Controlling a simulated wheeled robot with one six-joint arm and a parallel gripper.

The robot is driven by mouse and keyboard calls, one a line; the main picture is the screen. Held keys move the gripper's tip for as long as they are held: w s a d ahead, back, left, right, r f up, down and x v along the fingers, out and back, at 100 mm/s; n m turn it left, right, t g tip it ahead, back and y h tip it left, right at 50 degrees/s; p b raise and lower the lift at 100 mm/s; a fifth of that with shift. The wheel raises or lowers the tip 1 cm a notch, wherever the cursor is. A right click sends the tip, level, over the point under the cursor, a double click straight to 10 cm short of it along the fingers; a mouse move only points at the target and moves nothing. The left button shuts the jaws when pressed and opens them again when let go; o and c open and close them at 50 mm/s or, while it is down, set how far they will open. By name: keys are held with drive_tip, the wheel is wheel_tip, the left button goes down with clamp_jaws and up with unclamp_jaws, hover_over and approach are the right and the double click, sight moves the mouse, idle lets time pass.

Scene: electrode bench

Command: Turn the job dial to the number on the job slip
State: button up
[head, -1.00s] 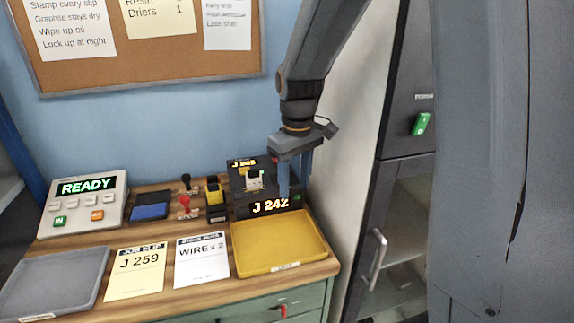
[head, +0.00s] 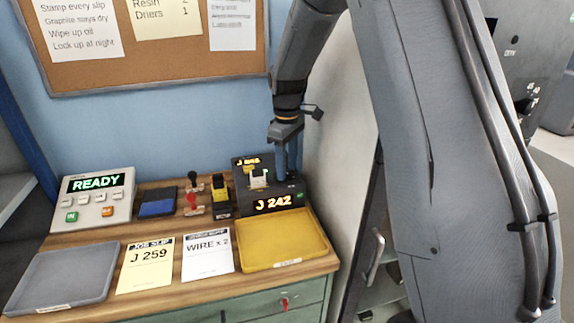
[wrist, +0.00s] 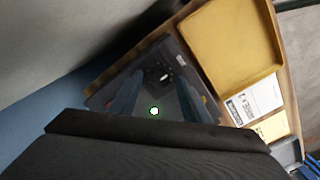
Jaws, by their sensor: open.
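The job slip (head: 147,265) is a yellow sheet on the bench reading J 259. The dark printer-like unit (head: 241,190) at the back right shows J 242 on its front display (head: 272,203). My gripper (head: 288,179) points down over the right part of this unit. In the wrist view, its two fingers (wrist: 157,78) are apart, with the dark round dial (wrist: 153,75) and its white mark seen between them. I cannot tell whether the fingers touch the dial. The head view hides the dial behind the fingers.
A yellow tray (head: 284,263) lies in front of the unit. A wire slip (head: 207,268), a grey tray (head: 62,297), a READY panel (head: 97,209), a blue pad (head: 156,208) and stamps (head: 193,208) share the bench. A light wall side (head: 335,130) stands close right of my gripper.

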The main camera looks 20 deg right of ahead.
drive_tip(key=shift+f, duration=0.4)
drive_tip(key=c, duration=1)
drive_tip(key=shift+c, duration=0.2)
drive_tip(key=m, duration=1.1)
drive_tip(key=shift+r+m, duration=0.1)
drive_tip(key=shift+m, duration=0.3)
drive_tip(key=shift+w, duration=0.1)
